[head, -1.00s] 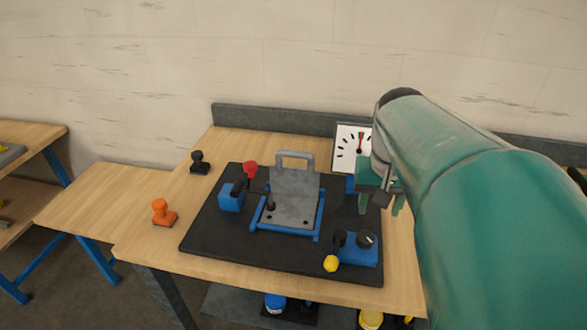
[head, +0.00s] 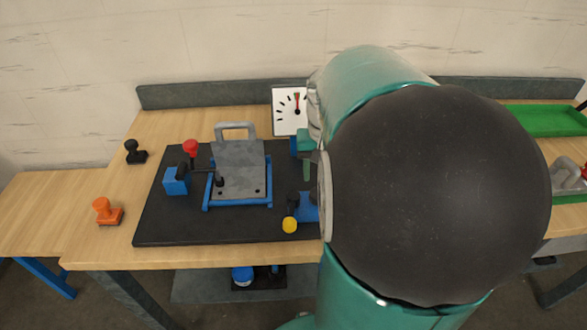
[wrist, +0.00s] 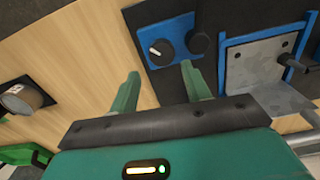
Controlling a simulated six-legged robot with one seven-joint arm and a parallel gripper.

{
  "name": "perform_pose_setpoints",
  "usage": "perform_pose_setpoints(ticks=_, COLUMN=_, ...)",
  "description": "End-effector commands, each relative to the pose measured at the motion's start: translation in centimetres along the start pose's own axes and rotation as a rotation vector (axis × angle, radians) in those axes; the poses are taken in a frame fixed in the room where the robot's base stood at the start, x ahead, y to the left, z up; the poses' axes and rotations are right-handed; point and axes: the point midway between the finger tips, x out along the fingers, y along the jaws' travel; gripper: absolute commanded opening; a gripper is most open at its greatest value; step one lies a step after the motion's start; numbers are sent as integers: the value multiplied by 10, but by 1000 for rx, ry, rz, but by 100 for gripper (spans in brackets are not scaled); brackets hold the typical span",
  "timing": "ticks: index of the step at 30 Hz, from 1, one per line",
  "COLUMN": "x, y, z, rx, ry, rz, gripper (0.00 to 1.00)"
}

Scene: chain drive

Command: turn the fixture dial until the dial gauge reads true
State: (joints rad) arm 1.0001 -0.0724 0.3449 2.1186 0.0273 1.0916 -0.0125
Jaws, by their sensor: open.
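The fixture dial is a black knob with a white mark (wrist: 160,52) on a blue block (wrist: 150,30) in the wrist view. In the head view my arm hides the knob and only the block's left part (head: 309,208) shows. My gripper (wrist: 160,69) is open and empty, its two green fingers apart on the near side of the dial and not around it. The dial gauge (head: 283,122) is a white plate with black ticks at the bench's back. Its red needle points about straight up; my arm covers its right side.
A grey hinged plate with a handle (head: 238,165) stands on the black base (head: 165,228). A yellow-ended lever (head: 290,225), red knob (head: 190,147), orange stamp (head: 104,212) and black stamp (head: 134,152) are nearby. A green tray (head: 545,120) lies right.

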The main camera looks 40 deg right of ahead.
Motion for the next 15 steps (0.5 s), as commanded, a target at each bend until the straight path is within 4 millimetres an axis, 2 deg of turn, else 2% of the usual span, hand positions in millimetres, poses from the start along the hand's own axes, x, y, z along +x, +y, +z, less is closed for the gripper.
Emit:
perform_pose_setpoints(ticks=3, x=25, y=-1, z=0, rx=-1, ry=-4, rz=-1, gripper=48)
perform_pose_setpoints(ticks=7, x=47, y=-3, z=0, rx=-2, ry=-4, rz=-1, gripper=48)
perform_pose_setpoints(ticks=10, x=58, y=-4, z=-1, rx=-3, ry=-2, rz=0, gripper=48)
perform_pose_setpoints(ticks=15, x=66, y=-6, z=-1, rx=-4, ry=0, rz=-1, gripper=48)
